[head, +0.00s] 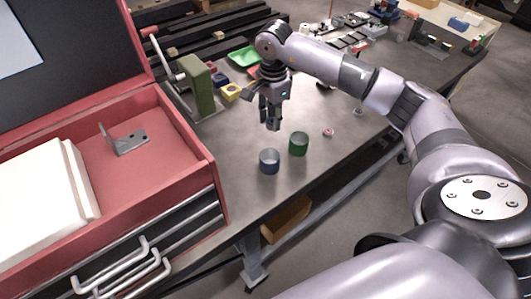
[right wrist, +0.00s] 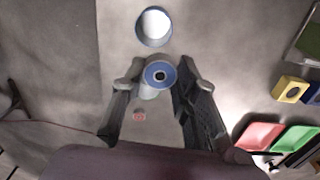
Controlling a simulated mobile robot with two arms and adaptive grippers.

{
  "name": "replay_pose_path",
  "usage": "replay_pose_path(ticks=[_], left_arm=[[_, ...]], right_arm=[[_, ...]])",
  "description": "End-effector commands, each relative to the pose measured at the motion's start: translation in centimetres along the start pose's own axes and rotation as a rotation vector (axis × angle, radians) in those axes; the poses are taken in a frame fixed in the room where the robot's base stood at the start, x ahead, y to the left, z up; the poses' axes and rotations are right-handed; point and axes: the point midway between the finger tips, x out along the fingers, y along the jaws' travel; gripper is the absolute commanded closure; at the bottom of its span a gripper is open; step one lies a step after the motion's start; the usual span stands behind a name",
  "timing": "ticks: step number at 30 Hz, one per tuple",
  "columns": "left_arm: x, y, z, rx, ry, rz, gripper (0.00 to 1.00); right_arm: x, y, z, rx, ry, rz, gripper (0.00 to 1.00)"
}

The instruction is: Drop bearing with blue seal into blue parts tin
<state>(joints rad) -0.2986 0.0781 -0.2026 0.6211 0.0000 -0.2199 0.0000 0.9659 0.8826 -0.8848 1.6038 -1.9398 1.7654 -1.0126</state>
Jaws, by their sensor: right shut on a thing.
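My right gripper (head: 271,122) points down over the table, above and behind the blue parts tin (head: 269,166). In the right wrist view its fingers (right wrist: 158,77) are closed around a small ring with a blue face and dark centre, the bearing with blue seal (right wrist: 152,73). The held bearing is hard to make out in the head view. The blue tin is upright, and its open mouth shows at the top of the right wrist view (right wrist: 140,37), apart from the bearing. My left gripper is out of view.
A green tin (head: 299,147) stands right of the blue tin. A red-sealed bearing (head: 328,132) lies further right. A green hand press (head: 197,88), yellow block (head: 231,92) and green tray (head: 243,57) are behind. A red tool chest (head: 190,125) with an open drawer borders the left.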

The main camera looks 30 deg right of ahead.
Motion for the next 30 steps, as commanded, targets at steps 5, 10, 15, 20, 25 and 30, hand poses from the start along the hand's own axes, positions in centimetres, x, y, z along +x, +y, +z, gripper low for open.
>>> replay_pose_path(ticks=[5,10,15,20,25,30], left_arm=[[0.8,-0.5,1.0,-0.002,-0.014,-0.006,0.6],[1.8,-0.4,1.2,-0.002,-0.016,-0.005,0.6],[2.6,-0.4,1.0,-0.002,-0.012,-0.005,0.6],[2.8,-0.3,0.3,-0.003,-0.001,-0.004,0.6],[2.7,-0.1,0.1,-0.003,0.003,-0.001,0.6],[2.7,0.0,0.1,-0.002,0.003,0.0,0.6]], right_arm=[[1.5,0.0,0.0,0.0,0.0,0.0,1.0],[3.6,0.1,0.1,-0.002,0.0,0.002,1.0],[5.4,0.0,0.1,-0.002,0.0,0.0,1.0],[5.9,0.0,0.0,-0.003,0.0,-0.001,1.0],[5.9,0.0,0.0,-0.003,0.0,-0.001,1.0],[5.9,0.0,0.0,-0.003,0.001,-0.001,0.63]])
